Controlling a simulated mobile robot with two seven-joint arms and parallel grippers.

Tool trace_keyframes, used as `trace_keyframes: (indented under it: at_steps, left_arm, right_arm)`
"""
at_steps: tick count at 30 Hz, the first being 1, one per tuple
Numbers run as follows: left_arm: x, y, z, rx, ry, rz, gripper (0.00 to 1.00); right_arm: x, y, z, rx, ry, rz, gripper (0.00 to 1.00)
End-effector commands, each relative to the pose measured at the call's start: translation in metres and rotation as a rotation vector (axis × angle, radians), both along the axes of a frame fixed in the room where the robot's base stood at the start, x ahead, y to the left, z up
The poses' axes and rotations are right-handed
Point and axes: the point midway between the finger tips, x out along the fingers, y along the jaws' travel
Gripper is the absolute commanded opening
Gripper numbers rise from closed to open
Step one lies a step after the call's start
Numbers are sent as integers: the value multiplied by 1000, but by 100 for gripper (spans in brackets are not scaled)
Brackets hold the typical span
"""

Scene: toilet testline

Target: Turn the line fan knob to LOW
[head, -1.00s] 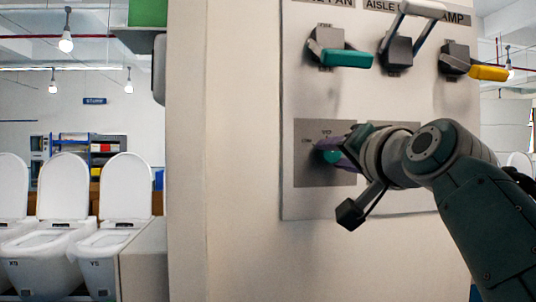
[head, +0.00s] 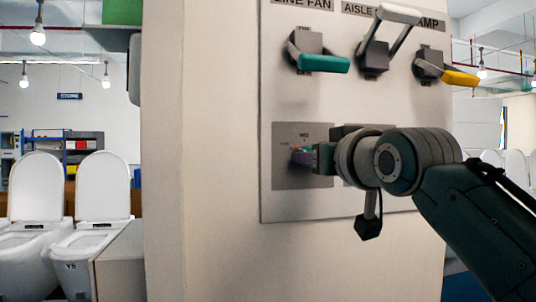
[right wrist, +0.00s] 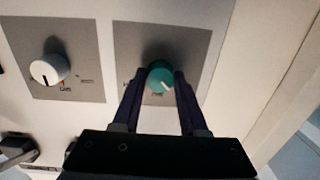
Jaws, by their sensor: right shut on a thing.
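The line fan knob (right wrist: 160,77) is a small round teal knob on a grey plate under the LINE FAN heading. In the right wrist view its white mark points to the lower right, beside a small label below it. My right gripper (right wrist: 160,80) is shut on the knob, one finger on each side. In the head view my right gripper (head: 303,157) reaches the plate from the right and mostly hides the knob. MED is printed above it, with a small, hard-to-read label to its left. My left gripper is not in view.
A second plate holds a white knob (right wrist: 50,69), hidden behind my wrist in the head view. Above are a teal lever (head: 323,63), a white lever (head: 398,14) and a yellow lever (head: 461,79). White toilets (head: 37,215) stand at the left.

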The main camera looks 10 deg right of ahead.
Motion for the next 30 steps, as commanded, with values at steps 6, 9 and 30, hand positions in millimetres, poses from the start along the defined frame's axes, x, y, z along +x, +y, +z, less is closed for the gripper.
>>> trace_keyframes:
  at_steps: [6,9,30]
  left_arm:
    - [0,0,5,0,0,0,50]
    - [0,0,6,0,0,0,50]
    - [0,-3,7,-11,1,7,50]
  right_arm:
    - [0,-1,0,-148,-3,-1,0]
    - [0,0,0,-196,-5,0,0]
    - [0,0,-1,-277,-6,0,0]
